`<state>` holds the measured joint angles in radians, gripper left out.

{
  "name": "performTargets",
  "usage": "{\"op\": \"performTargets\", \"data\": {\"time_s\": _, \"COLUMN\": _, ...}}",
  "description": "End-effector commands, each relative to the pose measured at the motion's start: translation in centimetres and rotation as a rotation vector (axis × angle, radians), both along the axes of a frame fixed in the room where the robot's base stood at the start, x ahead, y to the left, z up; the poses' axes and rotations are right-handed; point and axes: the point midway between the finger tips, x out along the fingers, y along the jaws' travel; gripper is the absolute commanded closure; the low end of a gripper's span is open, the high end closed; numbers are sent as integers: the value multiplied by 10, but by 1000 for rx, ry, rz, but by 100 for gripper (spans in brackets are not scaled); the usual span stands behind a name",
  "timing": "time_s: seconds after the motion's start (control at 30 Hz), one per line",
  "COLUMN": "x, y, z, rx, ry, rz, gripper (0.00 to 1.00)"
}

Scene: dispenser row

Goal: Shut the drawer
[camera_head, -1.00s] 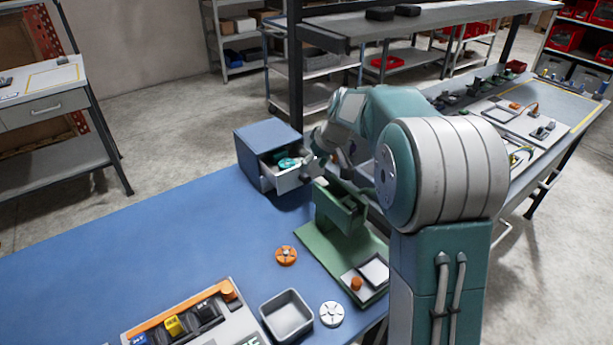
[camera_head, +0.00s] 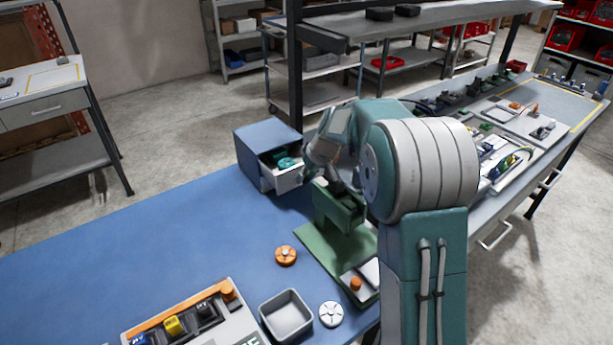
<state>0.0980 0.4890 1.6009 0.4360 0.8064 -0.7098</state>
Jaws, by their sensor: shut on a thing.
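A small blue cabinet (camera_head: 252,165) stands at the far edge of the blue bench. Its grey drawer (camera_head: 288,180) is partly open toward the lower right. A teal, round-looking part (camera_head: 286,163) shows inside it. My gripper (camera_head: 308,172) is at the drawer's front, at its right end, and is shut on the drawer's handle. The handle and most of the fingers are hidden by my wrist and the small scale.
A green stand (camera_head: 325,241) is close below my arm. The bench's left side is clear.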

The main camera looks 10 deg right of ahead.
Motion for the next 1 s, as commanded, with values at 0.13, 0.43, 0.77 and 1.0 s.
{"op": "performTargets", "data": {"time_s": 0.13, "x": 6, "y": 3, "z": -2, "rx": 0, "ry": 4, "rz": 1, "gripper": 100}}
{"op": "performTargets", "data": {"time_s": 0.43, "x": 52, "y": 21, "z": -3, "rx": 0, "ry": 5, "rz": 2, "gripper": 100}}
{"op": "performTargets", "data": {"time_s": 0.77, "x": 87, "y": 36, "z": -4, "rx": -1, "ry": 7, "rz": 1, "gripper": 100}}
{"op": "performTargets", "data": {"time_s": 1.0, "x": 91, "y": 38, "z": -4, "rx": -1, "ry": 4, "rz": -1, "gripper": 100}}
